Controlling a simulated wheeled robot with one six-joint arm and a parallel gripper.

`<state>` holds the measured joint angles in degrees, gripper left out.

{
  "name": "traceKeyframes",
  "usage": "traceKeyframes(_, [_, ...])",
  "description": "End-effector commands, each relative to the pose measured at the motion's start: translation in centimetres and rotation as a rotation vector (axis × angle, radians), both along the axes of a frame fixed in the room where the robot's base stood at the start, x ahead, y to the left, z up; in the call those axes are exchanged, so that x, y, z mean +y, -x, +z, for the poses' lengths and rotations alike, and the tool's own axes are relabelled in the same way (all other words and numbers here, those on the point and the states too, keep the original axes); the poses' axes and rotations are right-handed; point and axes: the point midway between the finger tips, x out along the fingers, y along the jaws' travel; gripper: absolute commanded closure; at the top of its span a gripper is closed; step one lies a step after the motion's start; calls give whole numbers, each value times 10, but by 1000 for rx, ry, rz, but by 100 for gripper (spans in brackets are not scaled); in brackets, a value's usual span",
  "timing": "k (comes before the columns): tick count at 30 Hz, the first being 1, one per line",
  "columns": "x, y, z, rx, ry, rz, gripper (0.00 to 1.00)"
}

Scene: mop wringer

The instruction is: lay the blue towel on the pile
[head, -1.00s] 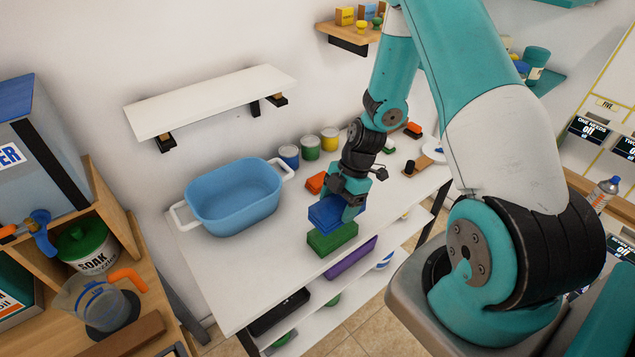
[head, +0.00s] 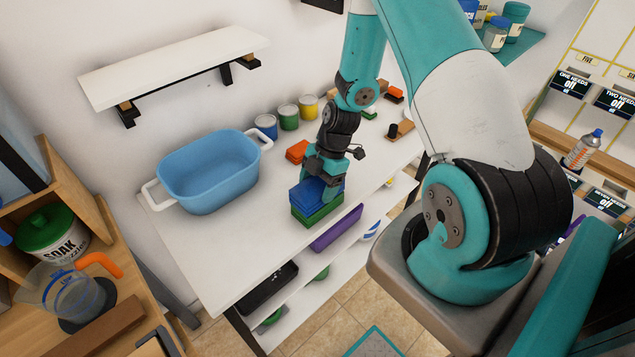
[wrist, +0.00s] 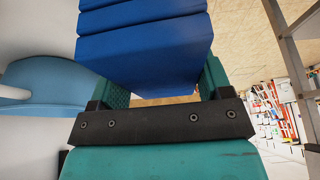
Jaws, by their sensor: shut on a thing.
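The blue towel (head: 308,194) is a folded block that sits directly over the green towel (head: 318,211) on the white table. In the head view the two appear to touch, with edges nearly lined up. My gripper (head: 326,176) is above, shut on the blue towel. In the wrist view the blue towel (wrist: 150,45) fills the space between the two teal fingers, and its folded layers show. The green towel is hidden in the wrist view.
A blue tub (head: 210,172) with white handles stands left on the white table (head: 235,250). An orange block (head: 297,151) and several paint-like cans (head: 288,117) are behind. A purple item (head: 337,228) lies on the shelf below. The table's front left is clear.

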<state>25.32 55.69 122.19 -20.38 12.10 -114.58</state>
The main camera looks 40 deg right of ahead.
Motion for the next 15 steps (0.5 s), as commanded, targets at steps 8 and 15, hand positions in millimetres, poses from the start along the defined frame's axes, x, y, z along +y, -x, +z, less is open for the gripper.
traceKeyframes(8, [0, 0, -3, 0, 0, 1, 53])
traceKeyframes(15, [0, 0, -3, 0, 0, 1, 0])
